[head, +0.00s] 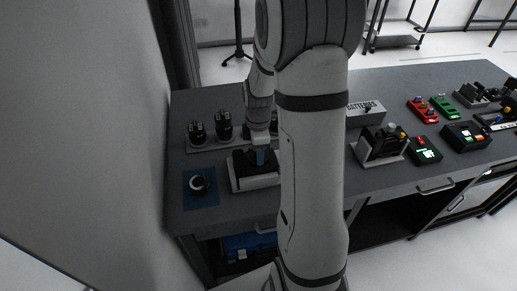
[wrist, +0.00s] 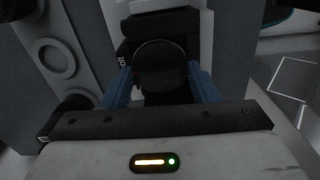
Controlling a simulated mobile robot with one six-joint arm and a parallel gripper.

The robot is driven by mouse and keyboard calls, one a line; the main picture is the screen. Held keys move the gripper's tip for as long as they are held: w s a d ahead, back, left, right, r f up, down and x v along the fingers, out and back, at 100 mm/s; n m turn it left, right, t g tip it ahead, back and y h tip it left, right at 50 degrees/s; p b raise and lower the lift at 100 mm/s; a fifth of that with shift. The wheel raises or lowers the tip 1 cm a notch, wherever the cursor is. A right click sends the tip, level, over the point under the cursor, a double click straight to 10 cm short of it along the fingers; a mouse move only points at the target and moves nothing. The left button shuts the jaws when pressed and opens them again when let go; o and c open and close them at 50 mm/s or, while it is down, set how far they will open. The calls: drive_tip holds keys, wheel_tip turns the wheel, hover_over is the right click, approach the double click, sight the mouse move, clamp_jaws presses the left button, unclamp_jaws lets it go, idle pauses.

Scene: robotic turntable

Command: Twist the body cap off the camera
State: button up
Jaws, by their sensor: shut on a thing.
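The camera (head: 241,159) is a dark box on a white stand (head: 262,182), near the front left of the table. It also shows in the wrist view as a black body (wrist: 180,22). The body cap (wrist: 160,62) is a round dark disc on the camera's face. My gripper (head: 260,157) reaches down onto the camera. In the wrist view, the blue fingers of my gripper (wrist: 160,80) are on either side of the cap, shut on it. The lower part of the camera is hidden, and I cannot tell whether the cap has turned.
A blue mat (head: 207,201) with a dark, pale-rimmed round part (head: 198,184) lies to the left. Black lenses (head: 197,132) stand on a rack behind. A box marked batteries (head: 366,113) and another device on a stand (head: 381,142) are to the right, beyond my arm.

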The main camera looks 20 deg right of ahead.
drive_tip(key=shift+r, duration=0.2)
drive_tip(key=shift+r+p, duration=1.5)
drive_tip(key=shift+r, duration=0.6)
drive_tip(key=shift+w, duration=0.1)
